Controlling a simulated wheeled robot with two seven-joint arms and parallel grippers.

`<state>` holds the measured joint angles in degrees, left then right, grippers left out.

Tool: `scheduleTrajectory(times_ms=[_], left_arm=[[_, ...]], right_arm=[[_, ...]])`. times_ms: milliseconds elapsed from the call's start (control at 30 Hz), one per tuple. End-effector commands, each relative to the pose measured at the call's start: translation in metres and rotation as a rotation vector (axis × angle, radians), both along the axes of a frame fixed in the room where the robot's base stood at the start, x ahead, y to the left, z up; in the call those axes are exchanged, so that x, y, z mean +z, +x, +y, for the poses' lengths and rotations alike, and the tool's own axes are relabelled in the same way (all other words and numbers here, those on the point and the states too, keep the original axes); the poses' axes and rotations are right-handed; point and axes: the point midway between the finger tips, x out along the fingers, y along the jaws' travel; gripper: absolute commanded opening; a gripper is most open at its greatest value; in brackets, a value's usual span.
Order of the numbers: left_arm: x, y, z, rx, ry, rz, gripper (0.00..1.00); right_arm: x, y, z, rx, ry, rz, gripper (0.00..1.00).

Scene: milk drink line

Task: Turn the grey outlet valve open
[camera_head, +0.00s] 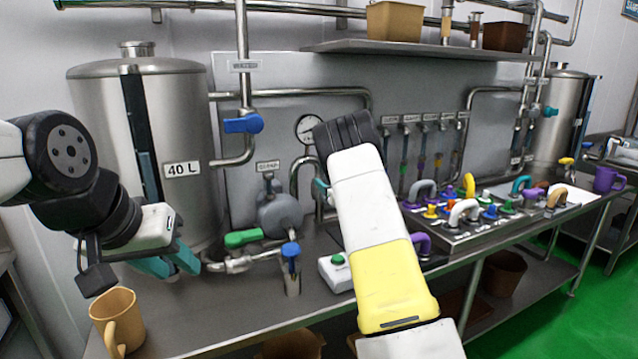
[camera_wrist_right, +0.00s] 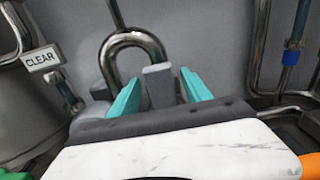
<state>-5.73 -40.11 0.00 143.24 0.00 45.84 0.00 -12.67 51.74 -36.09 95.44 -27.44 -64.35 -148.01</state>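The grey outlet valve's handle (camera_wrist_right: 158,84) appears in the right wrist view as a grey block in front of a bent steel pipe. My right gripper (camera_wrist_right: 161,76) is open, with one teal finger on each side of the handle and visible gaps to it. In the head view my right arm hides the handle, and only a bit of teal finger of the right gripper (camera_head: 322,190) shows. My left gripper (camera_head: 172,262) is open and empty, low in front of the 40 L tank, left of a green-handled valve (camera_head: 243,239).
A grey pump (camera_head: 279,213) and a pressure gauge (camera_head: 309,129) sit behind. A blue-handled valve (camera_head: 243,123) is above. A tan mug (camera_head: 117,318), a blue-topped glass (camera_head: 291,268) and a green-button box (camera_head: 336,271) stand on the steel bench (camera_head: 230,312).

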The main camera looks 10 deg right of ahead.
Motion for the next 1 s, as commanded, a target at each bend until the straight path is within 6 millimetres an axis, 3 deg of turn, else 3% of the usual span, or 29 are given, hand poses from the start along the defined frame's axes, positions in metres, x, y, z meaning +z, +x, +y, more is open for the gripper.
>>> scheduleTrajectory(times_ms=[333, 733, 1000], left_arm=[[0.000, 0.000, 0.000, 0.000, 0.000, 0.000, 0.36], [0.000, 0.000, 0.000, 0.000, 0.000, 0.000, 0.36], [0.000, 0.000, 0.000, 0.000, 0.000, 0.000, 0.36]], right_arm=[[0.002, -0.004, -0.001, -0.001, 0.003, -0.003, 0.56], [0.001, -0.063, -0.017, -0.001, 0.003, 0.000, 0.56], [0.002, -0.076, -0.020, 0.000, 0.002, -0.003, 0.56]])
